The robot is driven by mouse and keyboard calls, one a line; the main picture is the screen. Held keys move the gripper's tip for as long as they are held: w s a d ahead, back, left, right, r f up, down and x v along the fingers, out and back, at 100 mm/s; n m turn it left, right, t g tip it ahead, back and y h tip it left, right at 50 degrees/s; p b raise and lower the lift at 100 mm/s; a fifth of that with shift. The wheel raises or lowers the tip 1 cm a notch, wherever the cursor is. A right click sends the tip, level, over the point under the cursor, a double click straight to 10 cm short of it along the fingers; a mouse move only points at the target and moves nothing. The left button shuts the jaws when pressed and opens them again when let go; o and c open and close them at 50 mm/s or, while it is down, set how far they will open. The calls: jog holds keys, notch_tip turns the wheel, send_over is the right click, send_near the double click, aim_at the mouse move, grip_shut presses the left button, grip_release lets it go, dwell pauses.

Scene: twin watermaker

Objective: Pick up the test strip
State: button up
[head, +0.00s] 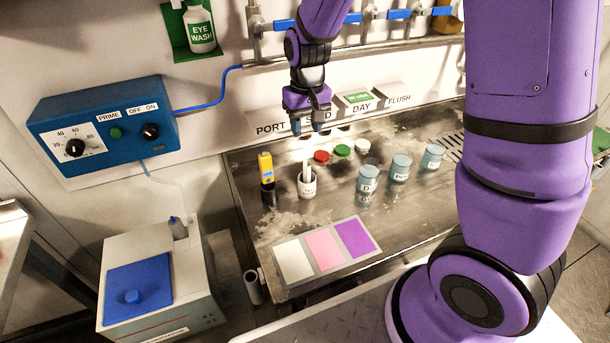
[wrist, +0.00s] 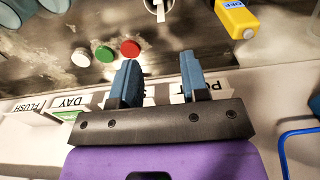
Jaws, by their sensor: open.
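The test strip (head: 305,171) looks like a thin pale strip standing upright in a small white cup (head: 308,188) on the metal counter. In the wrist view the strip (wrist: 160,11) shows at the top edge, partly cut off, with the cup around it. My gripper (head: 307,127) is open and empty, above and behind the cup near the back wall. Its two blue fingers (wrist: 158,75) are apart, with the strip beyond their tips.
A yellow device (head: 265,166) stands in a black holder left of the cup. Red (head: 321,156), green and white caps lie behind right. Several blue-grey jars (head: 368,179) stand right. A colour card (head: 325,247) lies in front. A blue control box (head: 103,126) is left.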

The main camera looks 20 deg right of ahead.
jog(key=f, duration=0.2)
send_over(305, 164)
notch_tip(305, 164, down, 5)
jog(key=shift+w+f, duration=0.1)
jog(key=shift+f, duration=2.45)
jog(key=shift+c, duration=0.4)
grip_shut()
